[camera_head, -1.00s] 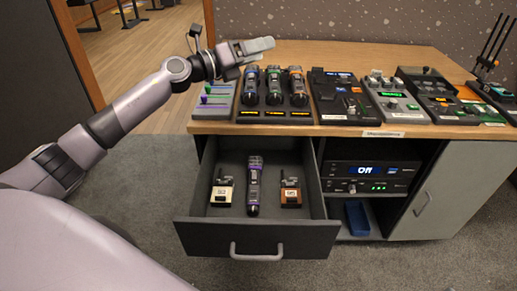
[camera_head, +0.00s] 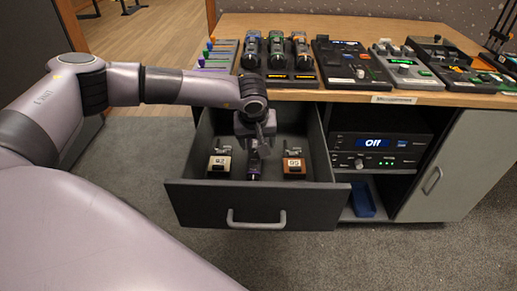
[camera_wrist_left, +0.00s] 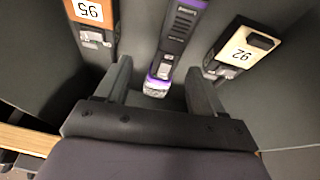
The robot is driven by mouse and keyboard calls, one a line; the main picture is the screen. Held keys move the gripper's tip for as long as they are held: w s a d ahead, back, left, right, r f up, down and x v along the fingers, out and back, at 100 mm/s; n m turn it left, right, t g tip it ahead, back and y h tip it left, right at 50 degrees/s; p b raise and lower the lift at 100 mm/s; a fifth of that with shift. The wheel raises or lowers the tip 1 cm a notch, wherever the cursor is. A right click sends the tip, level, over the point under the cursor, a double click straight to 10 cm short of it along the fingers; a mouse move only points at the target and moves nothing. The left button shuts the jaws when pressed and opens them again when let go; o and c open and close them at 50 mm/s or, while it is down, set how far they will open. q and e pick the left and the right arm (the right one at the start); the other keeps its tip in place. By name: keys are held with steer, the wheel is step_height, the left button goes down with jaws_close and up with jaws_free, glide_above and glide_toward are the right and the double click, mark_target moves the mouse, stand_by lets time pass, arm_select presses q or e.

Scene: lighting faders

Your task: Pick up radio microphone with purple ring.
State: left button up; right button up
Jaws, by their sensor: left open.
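The radio microphone with purple ring (camera_head: 253,171) lies in the open drawer (camera_head: 185,199), between two small numbered packs. My left arm and gripper partly hide it in the head view. In the left wrist view the microphone (camera_wrist_left: 176,38) is dark with purple bands and sits between the fingers. My left gripper (camera_head: 258,147) is over the drawer, pointing down. In the left wrist view it (camera_wrist_left: 160,75) is open, with one finger on each side of the microphone's near end. I cannot tell whether either finger touches it. My right gripper is not in view.
A beige pack (camera_head: 219,163) and an orange-brown pack (camera_head: 293,166) lie close on either side in the drawer. Several microphones stand in a charger (camera_head: 276,82) on the desk above, beside control panels (camera_head: 350,67). The drawer walls surround the gripper.

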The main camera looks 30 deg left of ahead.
mark_target(255, 149)
arm_select(q)
steer(key=shift+a+f+m+y, duration=0.2)
steer(key=shift+a+m+y, duration=0.1)
steer(key=shift+a, duration=0.15)
steer(key=shift+a+f, duration=0.2)
steer(key=shift+f, duration=0.05)
steer(key=b+x, duration=0.1)
steer(key=x, duration=0.3)
steer(key=b+x, duration=0.1)
steer(key=x, duration=0.1)
steer(key=shift+w+a+f+b, duration=0.1)
steer(key=shift+w+a+b, duration=0.15)
steer(key=shift+w, duration=0.2)
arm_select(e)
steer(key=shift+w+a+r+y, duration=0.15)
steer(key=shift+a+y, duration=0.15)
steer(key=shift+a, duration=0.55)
arm_select(q)
jaws_close()
